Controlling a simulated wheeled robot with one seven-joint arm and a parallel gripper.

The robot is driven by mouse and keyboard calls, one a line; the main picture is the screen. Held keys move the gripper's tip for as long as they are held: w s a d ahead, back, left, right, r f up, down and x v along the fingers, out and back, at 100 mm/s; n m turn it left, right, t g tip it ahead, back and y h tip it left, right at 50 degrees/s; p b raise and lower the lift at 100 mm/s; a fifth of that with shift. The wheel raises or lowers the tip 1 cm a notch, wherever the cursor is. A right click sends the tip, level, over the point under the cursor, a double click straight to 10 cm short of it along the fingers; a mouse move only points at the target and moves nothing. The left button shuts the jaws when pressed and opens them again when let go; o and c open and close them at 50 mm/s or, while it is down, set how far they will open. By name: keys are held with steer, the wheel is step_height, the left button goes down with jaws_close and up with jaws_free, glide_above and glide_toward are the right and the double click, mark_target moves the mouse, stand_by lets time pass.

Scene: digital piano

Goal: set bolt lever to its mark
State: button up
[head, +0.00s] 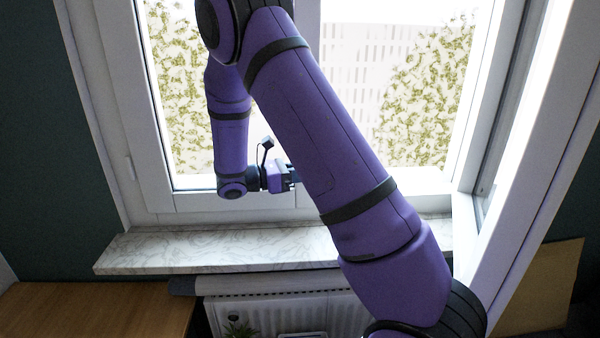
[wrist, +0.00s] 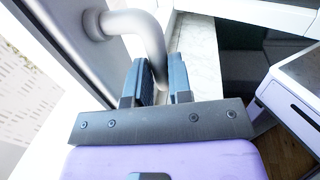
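The bolt lever (wrist: 147,27) is a smooth grey handle in the wrist view. It leaves a round base on the white window frame at the upper left and bends down toward my fingers. My gripper (wrist: 160,85) has two dark blue-grey fingers a narrow gap apart. The lever's lower end runs into or just behind that gap; I cannot tell whether both fingers touch it. In the head view my gripper (head: 293,178) is by the lower window frame, above the sill. The lever is not discernible there, where my arm covers part of the window. No mark is visible.
A marble windowsill (head: 200,248) runs below the window, with a white radiator (head: 270,312) under it. A wooden surface (head: 90,310) is at the lower left. An open white sash (head: 535,190) stands at the right.

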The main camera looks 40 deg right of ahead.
steer(key=o, duration=0.4)
steer(key=v, duration=1)
steer(key=shift+w+a, duration=0.15)
steer(key=shift+a, duration=0.2)
steer(key=s+a+r+m+t+y, duration=0.1)
steer(key=s+r+m+t+y, duration=0.3)
steer(key=s, duration=0.5)
steer(key=s+a+r+m+t+y, duration=0.2)
steer(key=s+r+m+t+y, duration=0.2)
steer(key=s+r+y, duration=0.3)
steer(key=s+a+r+m+t+y, duration=0.2)
steer(key=s+r+m+t+y, duration=0.2)
steer(key=s, duration=0.8)
steer(key=shift+s+a+r+m+t+y, duration=0.15)
steer(key=shift+s+r+m+t+y, duration=0.2)
steer(key=shift+r+m+y, duration=0.45)
